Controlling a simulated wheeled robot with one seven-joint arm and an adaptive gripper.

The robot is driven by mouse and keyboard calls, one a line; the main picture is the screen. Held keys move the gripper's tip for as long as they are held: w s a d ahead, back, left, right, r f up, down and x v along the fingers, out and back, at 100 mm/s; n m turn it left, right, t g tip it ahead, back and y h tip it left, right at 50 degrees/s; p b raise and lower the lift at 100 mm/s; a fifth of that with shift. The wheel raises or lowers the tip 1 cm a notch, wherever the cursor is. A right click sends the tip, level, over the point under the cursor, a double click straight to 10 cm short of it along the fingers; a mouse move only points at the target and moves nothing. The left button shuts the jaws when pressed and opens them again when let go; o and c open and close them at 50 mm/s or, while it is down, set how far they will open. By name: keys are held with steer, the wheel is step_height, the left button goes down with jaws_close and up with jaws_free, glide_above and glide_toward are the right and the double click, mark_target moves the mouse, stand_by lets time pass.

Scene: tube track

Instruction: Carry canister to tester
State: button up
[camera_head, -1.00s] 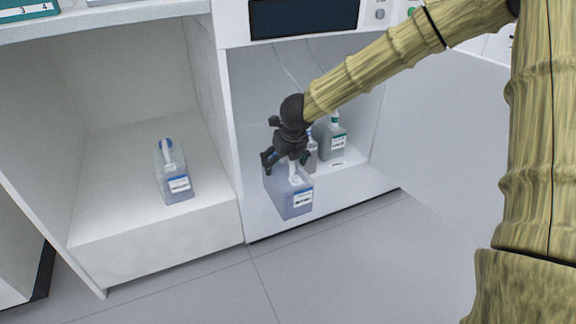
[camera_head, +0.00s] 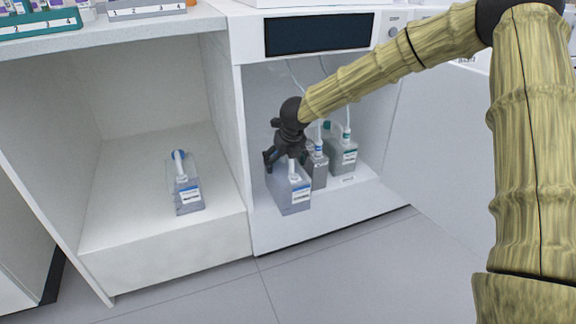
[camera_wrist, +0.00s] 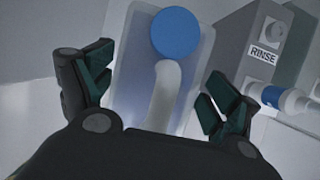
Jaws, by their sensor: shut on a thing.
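My gripper (camera_head: 287,163) is shut on the white handle of a clear canister (camera_head: 290,196) with bluish liquid and a white label. The canister is at the front left of the bay under a white machine with a dark screen (camera_head: 318,34). Whether its base touches the bay floor is unclear. In the wrist view, its blue cap (camera_wrist: 175,33) and pale handle (camera_wrist: 163,92) lie between my fingers. A similar canister (camera_head: 188,195) with a blue cap stands in the open cabinet to the left. I cannot tell which machine is the tester.
A grey container (camera_head: 318,172) marked RINSE and a green-capped container (camera_head: 342,157) stand right of the held canister, with tubes above them. A white wall (camera_head: 238,150) separates the two bays. Numbered racks (camera_head: 40,24) sit on the counter above. The floor in front is clear.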

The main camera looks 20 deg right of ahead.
steer(key=w, duration=1.3)
steer(key=shift+w+a+f, duration=0.2)
steer(key=shift+w+a, duration=0.1)
steer(key=shift+w, duration=0.05)
stand_by(0.3)
steer(key=shift+f+p, duration=0.6)
steer(key=shift+p, duration=0.65)
stand_by(1.5)
steer(key=o, duration=1.5)
steer(key=shift+s, duration=0.1)
steer(key=shift+f, duration=0.1)
